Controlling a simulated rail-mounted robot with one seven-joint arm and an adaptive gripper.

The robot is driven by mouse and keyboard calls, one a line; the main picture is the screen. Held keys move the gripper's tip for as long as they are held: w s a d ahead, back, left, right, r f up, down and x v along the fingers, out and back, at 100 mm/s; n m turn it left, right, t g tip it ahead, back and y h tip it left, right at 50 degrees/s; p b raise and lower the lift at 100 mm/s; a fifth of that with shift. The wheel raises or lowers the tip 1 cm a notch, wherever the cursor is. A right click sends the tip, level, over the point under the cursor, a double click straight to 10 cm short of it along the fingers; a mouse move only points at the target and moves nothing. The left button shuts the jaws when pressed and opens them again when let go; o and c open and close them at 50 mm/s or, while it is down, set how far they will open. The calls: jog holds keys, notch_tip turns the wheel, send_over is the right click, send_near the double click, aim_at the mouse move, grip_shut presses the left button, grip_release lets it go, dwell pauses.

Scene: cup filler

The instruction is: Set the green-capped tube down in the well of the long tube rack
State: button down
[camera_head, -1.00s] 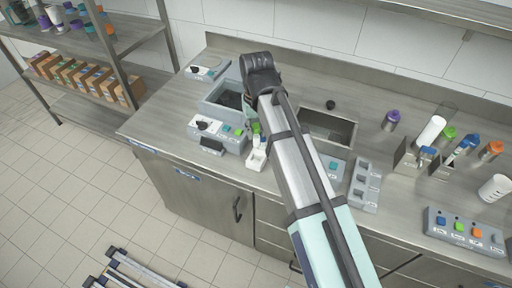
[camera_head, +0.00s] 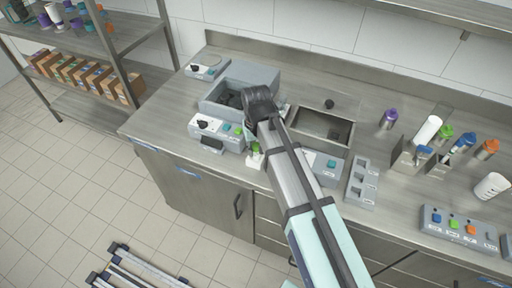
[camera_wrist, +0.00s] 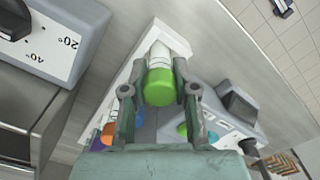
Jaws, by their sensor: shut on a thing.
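The green-capped tube (camera_wrist: 160,86) is between the fingers of my gripper (camera_wrist: 159,94) in the wrist view, its pale body pointing to the top of the picture. My gripper is shut on it at the cap. The long tube rack (camera_wrist: 124,72) is the white piece around and beneath the tube. I cannot tell whether the tube's lower end is inside the well or just above it. In the head view, the rack (camera_head: 255,162) shows as a small white piece under my wrist, with a green cap just above it; my fingers are mostly hidden there.
A grey device with a knob and buttons (camera_head: 213,129) stands close left of the rack. A sink (camera_head: 322,127) lies to the right, with a grey three-well block (camera_head: 362,182) beyond. Bottles and a button panel (camera_head: 460,227) stand farther right. The counter's front edge is close.

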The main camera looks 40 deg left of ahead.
jog(key=shift+f, duration=0.1)
jog(key=shift+f, duration=0.1)
jog(key=c, duration=0.9)
grip_release()
notch_tip(320, 180, up, 12)
jog(key=b, duration=0.2)
jog(key=shift+r, duration=0.2)
